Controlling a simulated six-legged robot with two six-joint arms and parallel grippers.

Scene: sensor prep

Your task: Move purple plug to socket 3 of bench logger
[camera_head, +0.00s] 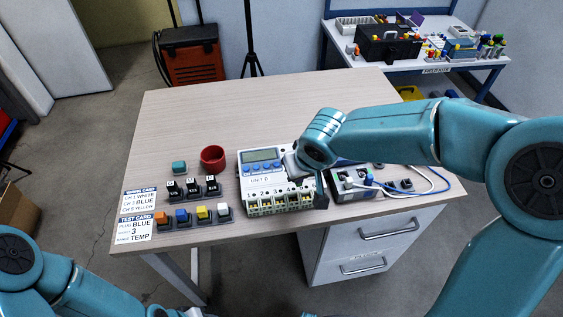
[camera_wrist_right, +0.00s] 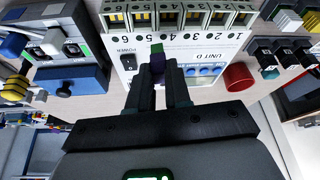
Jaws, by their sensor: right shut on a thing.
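The bench logger (camera_head: 261,167), a white box marked UNIT D with a screen and blue buttons, stands mid-table with its numbered sockets along the front. In the right wrist view the row of sockets runs across the top, with socket 3 (camera_wrist_right: 194,17) right of the jaws. My right gripper (camera_head: 319,199) is at the logger's right end.
A red cup (camera_head: 212,156), a teal block (camera_head: 179,168), black units (camera_head: 192,188) and coloured blocks (camera_head: 182,217) stand left of the logger. Two printed cards (camera_head: 138,229) lie at the left edge. A device with cables (camera_head: 352,187) stands at right. The table's back is clear.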

